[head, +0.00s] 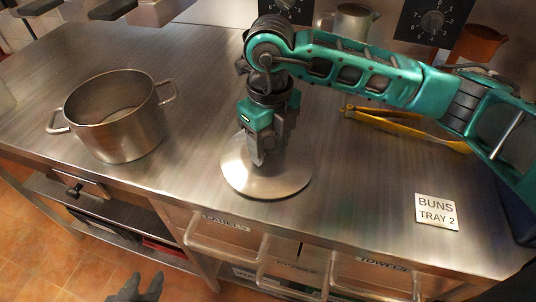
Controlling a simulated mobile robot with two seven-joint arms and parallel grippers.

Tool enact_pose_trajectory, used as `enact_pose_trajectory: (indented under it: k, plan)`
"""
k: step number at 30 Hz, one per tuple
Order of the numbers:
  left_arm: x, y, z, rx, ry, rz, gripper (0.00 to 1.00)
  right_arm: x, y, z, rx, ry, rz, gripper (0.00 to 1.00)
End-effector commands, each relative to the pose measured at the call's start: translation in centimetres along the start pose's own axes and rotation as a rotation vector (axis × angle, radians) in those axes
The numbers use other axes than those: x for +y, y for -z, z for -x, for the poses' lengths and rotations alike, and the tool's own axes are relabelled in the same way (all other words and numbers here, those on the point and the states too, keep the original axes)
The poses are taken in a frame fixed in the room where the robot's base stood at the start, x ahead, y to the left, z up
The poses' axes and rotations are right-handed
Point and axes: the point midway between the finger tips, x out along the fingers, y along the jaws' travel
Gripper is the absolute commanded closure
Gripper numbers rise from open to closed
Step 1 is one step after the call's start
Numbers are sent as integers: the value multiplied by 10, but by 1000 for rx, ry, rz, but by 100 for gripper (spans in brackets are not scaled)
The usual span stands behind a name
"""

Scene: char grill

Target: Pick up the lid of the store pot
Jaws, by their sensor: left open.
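The lid (287,182) is a round, brushed-metal disc on the steel counter, near its front edge in the middle of the head view. My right gripper (259,160) points down over the lid's centre, with its fingertips at or just above it. The gripper hides the lid's handle, and I cannot tell whether the fingers are closed on it. The store pot (118,130) is a metal pot with two side handles, standing open on the counter at the left. My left gripper (136,288) is open and empty, low at the bottom edge, below counter height.
Yellow tongs (390,124) lie behind my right arm. A "BUNS TRAY 2" label (436,211) is on the counter at the right. A metal jug (352,22) stands at the back. Drawers with handles (225,250) line the front. Counter between pot and lid is clear.

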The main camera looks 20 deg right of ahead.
Motion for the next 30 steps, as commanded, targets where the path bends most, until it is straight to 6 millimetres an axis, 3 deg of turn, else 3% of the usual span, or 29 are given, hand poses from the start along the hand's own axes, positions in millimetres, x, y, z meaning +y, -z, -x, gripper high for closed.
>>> enact_pose_trajectory:
  k: [17, 25, 30]
  plan:
    - [0, 2, -1, 4, 1, -1, 57, 0, 0, 0, 0, 0, 0, 100]
    - [0, 0, 0, 1, 0, 0, 57, 0, 0, 2, -1, 0, 0, 100]
    - [0, -1, 1, -2, 0, 0, 57, 0, -1, 13, -3, 0, 0, 100]
